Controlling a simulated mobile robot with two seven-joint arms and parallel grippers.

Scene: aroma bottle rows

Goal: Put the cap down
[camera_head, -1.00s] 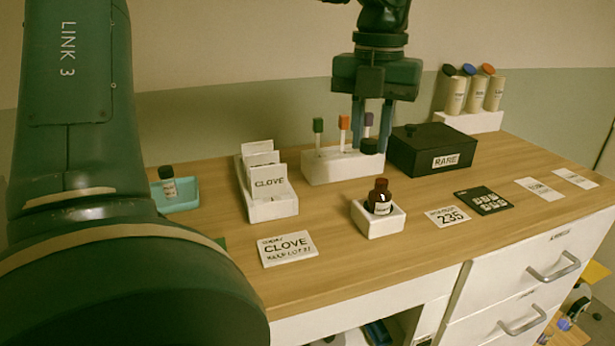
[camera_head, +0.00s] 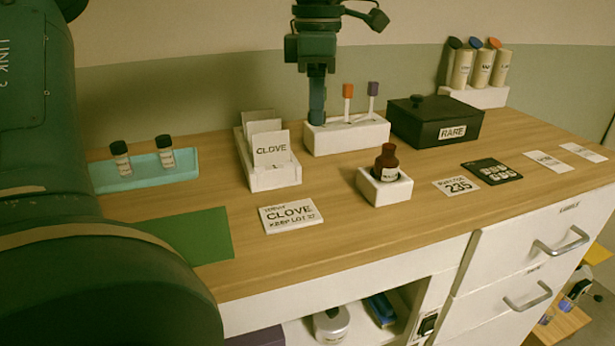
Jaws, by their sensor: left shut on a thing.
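My left gripper (camera_head: 317,112) points down from the top, its fingers seen nearly edge-on in front of the left end of the white stick holder (camera_head: 350,140). It is shut on the dark cap, which the fingers largely hide now. I cannot tell whether the cap touches the holder or the table. An open brown bottle (camera_head: 387,158) stands upright in a white block (camera_head: 388,190), to the right of and nearer than the gripper. My right gripper is not in view.
A black RARE box (camera_head: 415,125) stands right of the stick holder. A CLOVE card box (camera_head: 275,178) is to the left, with a CLOVE card (camera_head: 291,216) in front. A teal tray (camera_head: 130,183) holds two small bottles. A green mat (camera_head: 205,240) lies front left.

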